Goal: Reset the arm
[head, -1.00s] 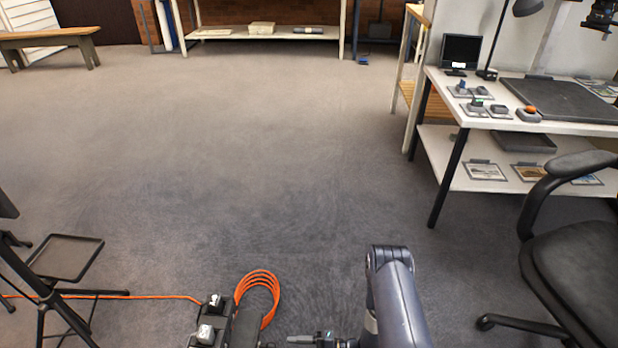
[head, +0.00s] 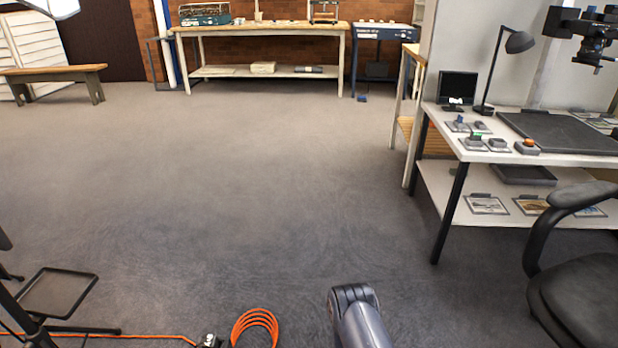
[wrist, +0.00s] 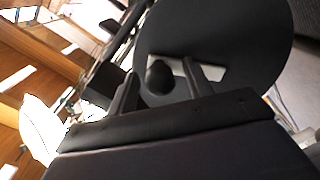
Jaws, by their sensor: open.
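My gripper (wrist: 160,75) shows in the wrist view with its two dark fingers apart. A dark rounded knob-like shape shows between or beyond the fingers, in front of a large dark grey disc; I cannot tell what it belongs to. No held object can be made out. In the head view only a rounded grey link of my arm shows at the bottom centre-right, and the gripper is out of sight there.
A white-topped desk (head: 575,158) with a lamp (head: 505,60) and monitor stands at right, with an office chair (head: 580,285) before it. A workbench (head: 270,29) is at the back. An orange cable (head: 255,318) and a stand's tray (head: 58,293) are at lower left. The middle floor is open.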

